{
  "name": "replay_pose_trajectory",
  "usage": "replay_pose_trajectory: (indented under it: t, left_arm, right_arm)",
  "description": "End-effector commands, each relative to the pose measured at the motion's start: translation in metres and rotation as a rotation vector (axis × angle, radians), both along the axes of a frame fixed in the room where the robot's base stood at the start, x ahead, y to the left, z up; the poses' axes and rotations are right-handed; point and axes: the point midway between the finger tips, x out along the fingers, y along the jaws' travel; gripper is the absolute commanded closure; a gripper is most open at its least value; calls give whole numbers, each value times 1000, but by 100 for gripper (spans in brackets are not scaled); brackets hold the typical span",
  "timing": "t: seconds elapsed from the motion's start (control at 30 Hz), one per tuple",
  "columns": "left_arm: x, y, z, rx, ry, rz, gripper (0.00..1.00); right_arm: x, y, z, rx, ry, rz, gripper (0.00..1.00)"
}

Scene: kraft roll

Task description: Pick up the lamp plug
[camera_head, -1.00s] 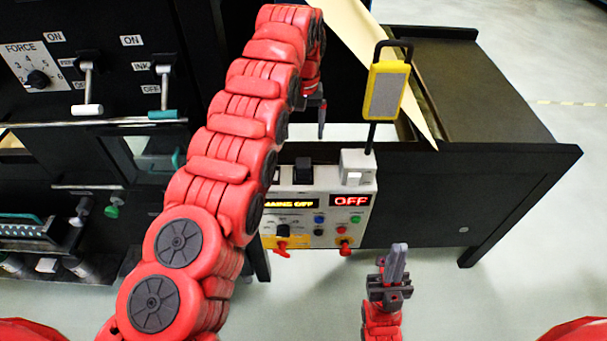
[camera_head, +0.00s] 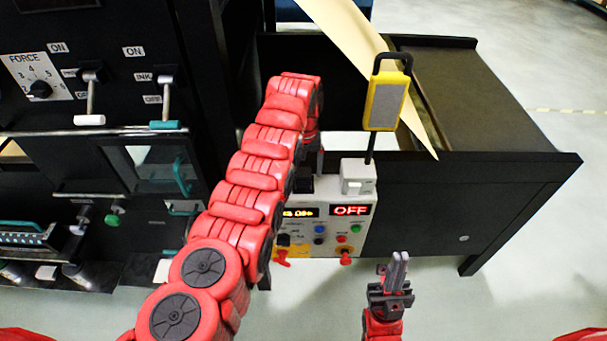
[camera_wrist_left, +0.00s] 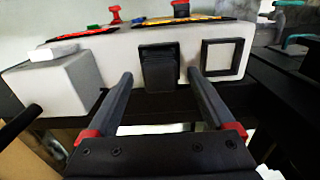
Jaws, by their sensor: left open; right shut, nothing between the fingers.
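A white block with a raised top, which looks like the lamp plug (camera_head: 357,179), sits on the top edge of the control box, below the yellow lamp (camera_head: 384,103). A black rod or cable runs from the lamp down to it. In the left wrist view the white plug (camera_wrist_left: 58,85) is left of my left gripper (camera_wrist_left: 160,73), clear of the fingers. That gripper is open and empty, with its fingers either side of a black block (camera_wrist_left: 158,66). In the head view my red arm largely hides it. My right gripper (camera_head: 398,270) is shut and empty, low in front of the box.
The control box (camera_head: 322,232) has a lit OFF display, buttons and red knobs. An empty square black frame (camera_wrist_left: 222,57) is right of the black block. A tan paper sheet (camera_head: 350,35) slants behind the lamp. A dark table (camera_head: 500,175) stands at the right.

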Motion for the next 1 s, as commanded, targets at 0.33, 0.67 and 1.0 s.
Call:
replay_pose_trajectory:
  t: [0.33, 0.67, 1.0]
  left_arm:
    - [0, 0, -29, 0, 2, -1, 12]
    - [0, 0, -29, 0, 2, 0, 31]
    - [0, 0, -29, 0, 2, 0, 92]
  right_arm:
    - [0, 0, 1, 0, 0, 0, 100]
    - [0, 0, 1, 0, 0, 0, 100]
    - [0, 0, 1, 0, 0, 0, 100]
